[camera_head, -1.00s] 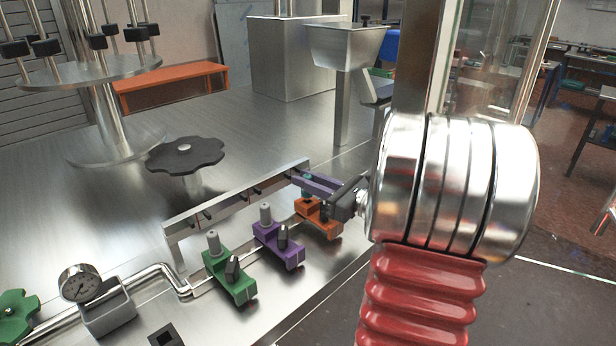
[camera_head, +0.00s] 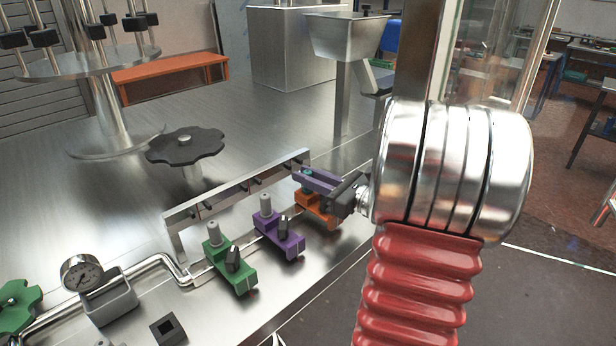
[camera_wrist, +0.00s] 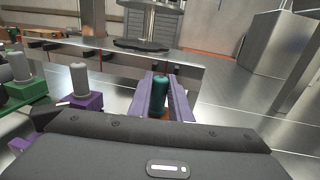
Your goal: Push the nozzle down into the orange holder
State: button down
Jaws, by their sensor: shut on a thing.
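My gripper (camera_head: 306,177) has purple fingers, shut on a teal nozzle (camera_wrist: 158,97). The orange holder (camera_head: 318,209) is directly below the fingers, at the far right of a row of holders on the metal table. The fingers are close over the holder and cover part of it. A bit of orange shows between the fingers in the wrist view. The nozzle's lower end is hidden, so I cannot tell how deep it sits.
A purple holder (camera_head: 288,244) and a green holder (camera_head: 240,281), each with a grey nozzle, stand left of the orange one. A metal rail (camera_head: 235,195) runs behind them. A black knob (camera_head: 185,146) and a pressure gauge (camera_head: 81,275) stand farther left.

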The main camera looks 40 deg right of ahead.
jog(key=shift+f, duration=0.35)
dwell(0.7)
jog(key=c, duration=1.6)
grip_release()
jog(key=shift+o, duration=0.2)
jog(key=s+d, duration=0.2)
jog(key=s, duration=1.1)
jog(key=shift+s+d, duration=0.25)
jog(key=shift+s, duration=0.05)
